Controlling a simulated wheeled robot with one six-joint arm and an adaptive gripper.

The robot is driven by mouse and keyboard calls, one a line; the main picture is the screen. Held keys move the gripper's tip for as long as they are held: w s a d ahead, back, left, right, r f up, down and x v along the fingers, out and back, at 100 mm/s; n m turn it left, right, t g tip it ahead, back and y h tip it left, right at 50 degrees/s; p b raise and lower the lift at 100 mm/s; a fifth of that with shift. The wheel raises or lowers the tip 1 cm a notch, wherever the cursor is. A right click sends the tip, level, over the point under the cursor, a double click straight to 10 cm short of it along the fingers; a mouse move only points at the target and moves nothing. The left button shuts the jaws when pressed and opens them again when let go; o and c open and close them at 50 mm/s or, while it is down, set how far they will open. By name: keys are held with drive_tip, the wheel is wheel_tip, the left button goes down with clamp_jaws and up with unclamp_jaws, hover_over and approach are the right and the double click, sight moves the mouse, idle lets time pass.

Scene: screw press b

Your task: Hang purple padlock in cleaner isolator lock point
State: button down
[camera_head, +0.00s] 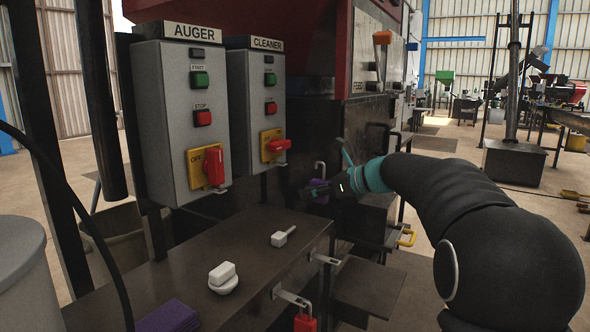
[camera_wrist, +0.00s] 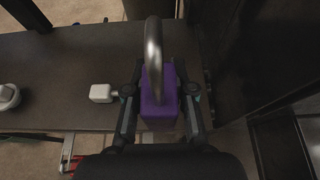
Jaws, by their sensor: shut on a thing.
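My gripper (camera_wrist: 160,92) is shut on the purple padlock (camera_wrist: 158,108), with one finger on each side of its body. The padlock's metal shackle (camera_wrist: 153,48) points away from my palm. In the head view the padlock (camera_head: 318,191) is upright, shackle up, partly hidden by my gripper (camera_head: 325,190). It is to the right of and below the cleaner isolator (camera_head: 271,143), apart from it.
The AUGER box (camera_head: 172,120), with a similar isolator (camera_head: 206,167), stands left of it. The dark bench (camera_head: 240,240) below carries white items (camera_head: 223,275) and a purple object (camera_head: 168,317). A red padlock (camera_head: 305,322) hangs at its front edge. Dark machinery (camera_head: 362,130) stands behind my gripper.

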drive_tip(key=shift+w+a, duration=0.85)
drive_tip(key=shift+a, duration=0.3)
drive_tip(key=shift+w+a, duration=0.8)
drive_tip(key=shift+a, duration=0.3)
drive_tip(key=shift+w+a, duration=0.1)
drive_tip(key=shift+a, duration=0.05)
drive_tip(key=shift+w+a, duration=0.65)
drive_tip(key=shift+a, duration=0.25)
drive_tip(key=shift+w+a, duration=0.2)
drive_tip(key=shift+a, duration=0.1)
drive_tip(key=shift+w+a, duration=0.35)
drive_tip(key=shift+a, duration=0.1)
drive_tip(key=shift+f, duration=0.15)
drive_tip(key=shift+f, duration=0.55)
idle(0.8)
